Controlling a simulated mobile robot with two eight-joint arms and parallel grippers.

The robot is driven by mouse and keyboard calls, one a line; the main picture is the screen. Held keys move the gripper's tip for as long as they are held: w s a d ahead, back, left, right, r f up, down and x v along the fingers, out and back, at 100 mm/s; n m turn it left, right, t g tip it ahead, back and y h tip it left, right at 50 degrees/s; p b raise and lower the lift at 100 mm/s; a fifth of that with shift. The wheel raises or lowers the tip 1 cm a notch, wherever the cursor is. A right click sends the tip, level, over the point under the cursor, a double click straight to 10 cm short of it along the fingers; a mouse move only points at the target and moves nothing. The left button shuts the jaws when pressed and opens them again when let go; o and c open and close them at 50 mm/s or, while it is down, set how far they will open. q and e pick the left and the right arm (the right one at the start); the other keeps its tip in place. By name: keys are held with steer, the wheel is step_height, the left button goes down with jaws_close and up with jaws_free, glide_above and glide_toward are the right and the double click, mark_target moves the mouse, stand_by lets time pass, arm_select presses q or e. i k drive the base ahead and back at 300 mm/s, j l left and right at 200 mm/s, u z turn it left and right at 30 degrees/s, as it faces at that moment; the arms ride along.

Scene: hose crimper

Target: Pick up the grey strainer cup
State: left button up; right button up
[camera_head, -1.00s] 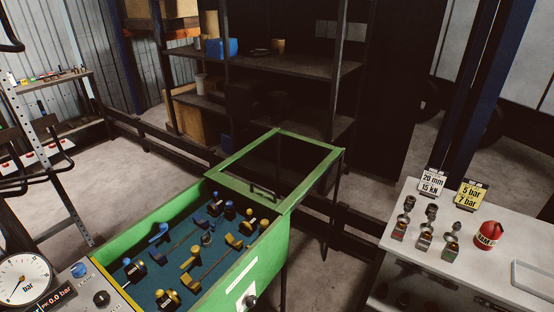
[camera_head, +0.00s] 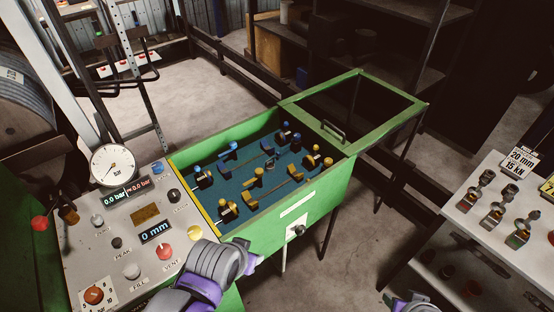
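I cannot pick out a grey strainer cup with certainty in the head view. My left arm, grey and purple, reaches in from the bottom over the control panel's right edge. Its gripper end (camera_head: 250,262) is beside the green tank's front; its fingers are not clear. Only a small grey and purple part of my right gripper (camera_head: 408,302) shows at the bottom edge, left of the bench.
A green tank (camera_head: 305,212) with blue and yellow clamps inside stands in the middle, its framed lid (camera_head: 413,112) open behind. A control panel (camera_head: 85,262) with gauge (camera_head: 113,165) and knobs is at the left. Dark shelves are behind. Floor shows between tank and bench.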

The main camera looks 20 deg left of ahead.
mark_target(269, 166)
steer(key=z, duration=2)
steer(key=u, duration=2.75)
steer(key=i+l+z, duration=0.25)
steer(key=i, duration=0.25)
steer(key=i+l+z, duration=0.25)
steer(key=i, duration=0.25)
steer(key=j, duration=0.1)
